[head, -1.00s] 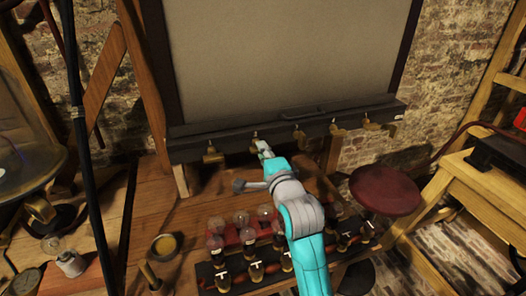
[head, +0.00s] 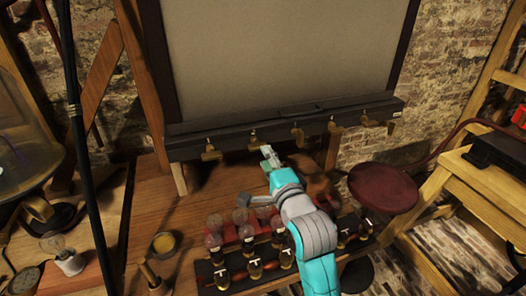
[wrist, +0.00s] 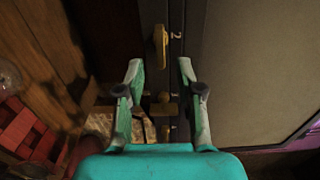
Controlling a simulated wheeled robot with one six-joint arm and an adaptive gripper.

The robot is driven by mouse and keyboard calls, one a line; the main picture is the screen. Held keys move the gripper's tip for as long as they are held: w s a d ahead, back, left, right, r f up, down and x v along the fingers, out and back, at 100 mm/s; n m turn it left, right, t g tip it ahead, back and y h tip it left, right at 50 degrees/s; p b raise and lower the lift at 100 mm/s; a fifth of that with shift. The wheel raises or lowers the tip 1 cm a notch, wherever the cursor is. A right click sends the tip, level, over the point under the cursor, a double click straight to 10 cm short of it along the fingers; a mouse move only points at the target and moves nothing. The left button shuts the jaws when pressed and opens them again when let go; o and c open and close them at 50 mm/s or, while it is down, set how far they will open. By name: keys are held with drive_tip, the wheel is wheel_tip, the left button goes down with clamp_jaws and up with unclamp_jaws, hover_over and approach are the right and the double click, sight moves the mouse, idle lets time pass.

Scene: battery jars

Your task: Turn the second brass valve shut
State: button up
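A dark rail (head: 235,141) under the large grey board carries several brass valves in a row. The second brass valve from the left (head: 254,142) sits just left of and beyond my gripper (head: 269,157). In the wrist view this valve (wrist: 160,48) is ahead of the fingertips, beside a pale mark like a "2". Its handle looks long, running along the rail. My gripper (wrist: 160,70) is open, its two teal-and-grey fingers apart with nothing held. Another brass valve (wrist: 162,108) shows further back between the fingers, partly hidden.
Below my arm, a black rack (head: 207,271) holds several brass fittings, with glass bulbs behind it. A dark red stool (head: 383,189) stands right. A small bowl (head: 165,244) and a bulb on a base (head: 64,254) are left. Bare wooden tabletop (head: 150,210) lies left of my arm.

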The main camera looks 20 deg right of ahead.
drive_tip(key=s, duration=0.7)
idle(0.3)
drive_tip(key=s+f+n+g, duration=0.2)
drive_tip(key=s+f+n, duration=0.7)
drive_tip(key=s+f, duration=0.85)
drive_tip(key=s+f+n, duration=0.2)
drive_tip(key=s+n, duration=0.2)
drive_tip(key=s, duration=0.7)
drive_tip(key=s+f+n+g, duration=0.1)
drive_tip(key=s+n, duration=0.4)
drive_tip(key=s, duration=0.7)
drive_tip(key=shift+a+f, duration=0.25)
drive_tip(key=shift+f, duration=0.45)
